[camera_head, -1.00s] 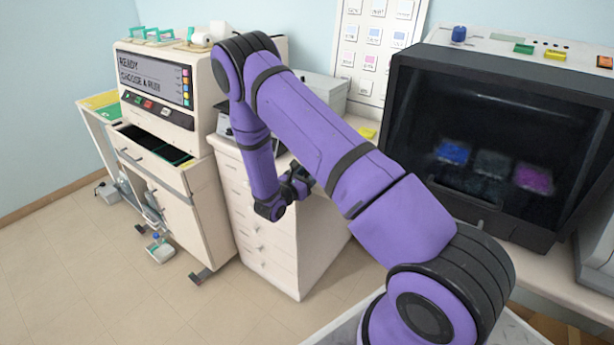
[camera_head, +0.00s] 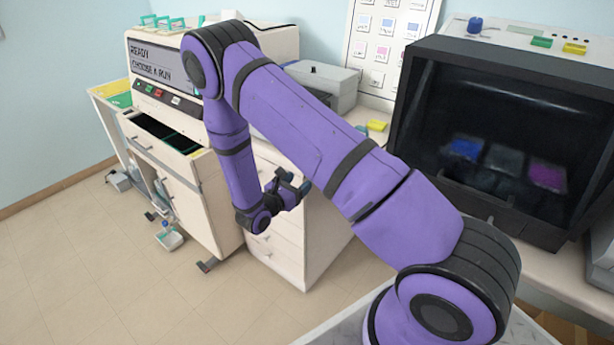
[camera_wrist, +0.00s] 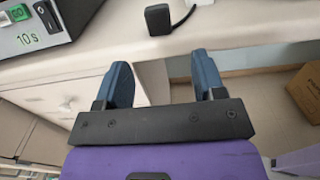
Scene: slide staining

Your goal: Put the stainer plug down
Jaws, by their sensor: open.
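A black plug (camera_wrist: 158,19) with a dark cord running off to its upper right lies on a pale bench top (camera_wrist: 110,35) near its front edge in the wrist view. I take it to be the stainer plug. My gripper (camera_wrist: 162,72) is open and empty, its two blue fingers apart and pointing toward the bench edge. The plug is beyond the fingertips, apart from them. In the head view my gripper (camera_head: 291,188) is small and dark in front of the white drawer cabinet, and I cannot make out the plug there.
A grey box marked 10 s (camera_wrist: 35,30) stands on the bench at left in the wrist view. A cardboard box (camera_wrist: 307,92) is at right. In the head view the stainer (camera_head: 160,75) stands over an open drawer (camera_head: 165,135), and a dark cabinet (camera_head: 500,130) is at right.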

